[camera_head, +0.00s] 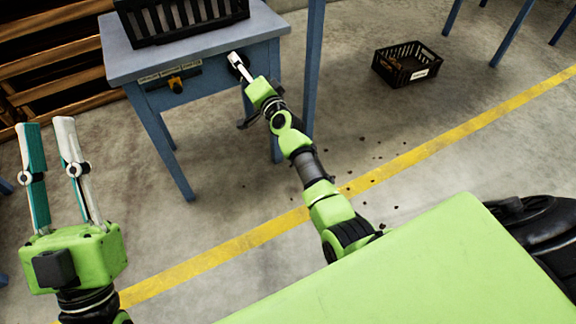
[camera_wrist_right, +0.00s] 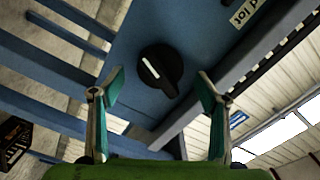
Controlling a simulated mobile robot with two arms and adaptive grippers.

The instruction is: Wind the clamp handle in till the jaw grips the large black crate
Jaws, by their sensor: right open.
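The large black crate (camera_head: 185,18) stands on the blue-grey table (camera_head: 125,66), cut off by the top of the head view. In the right wrist view a round black knob (camera_wrist_right: 172,66) with a white mark sits on a blue panel; it may be the clamp handle. My right gripper (camera_wrist_right: 160,78) is open, its fingers apart on either side of the knob in that picture; I cannot tell how near they are. In the head view it is at the table's right front. The clamp's jaw cannot be made out. My left gripper (camera_head: 48,122) is open, empty and pointing up at the left.
A small black crate (camera_head: 406,65) lies on the floor at the right. Wooden slatted boxes (camera_head: 55,50) stand left of the table. Dark crumbs and a yellow line (camera_head: 440,146) mark the open floor.

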